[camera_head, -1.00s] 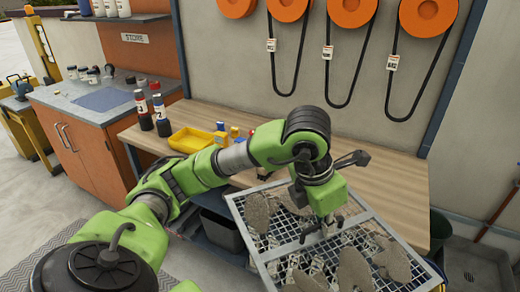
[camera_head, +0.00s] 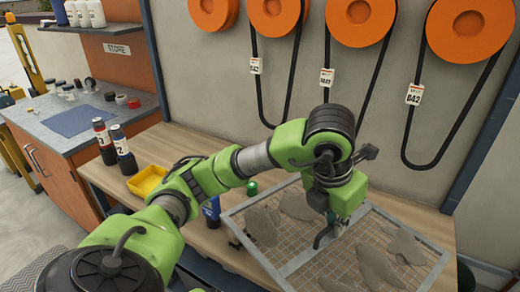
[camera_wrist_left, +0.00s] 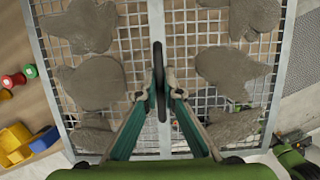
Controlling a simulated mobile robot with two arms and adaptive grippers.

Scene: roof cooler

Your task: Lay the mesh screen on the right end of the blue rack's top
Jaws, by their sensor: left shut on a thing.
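The mesh screen (camera_head: 300,258) is a grey metal frame with a wire grid, and several grey-brown patches lie on it. In the head view it spans the lower right, over the wooden tabletop. My left gripper (camera_head: 324,238) is above its middle, shut on the screen's dark handle. In the left wrist view the fingertips (camera_wrist_left: 160,88) pinch this upright, narrow handle, with the screen (camera_wrist_left: 155,35) spread below. The screen's near edge is cut off in the head view. I cannot make out the blue rack. My right gripper does not show clearly.
The wooden bench (camera_head: 410,215) runs along the wall. A yellow bin (camera_head: 147,181), a blue bottle (camera_head: 211,212) and dark bottles (camera_head: 124,150) stand left of the screen. Orange reels (camera_head: 361,18) with hanging black belts are on the wall behind. Bare bench shows beyond the screen.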

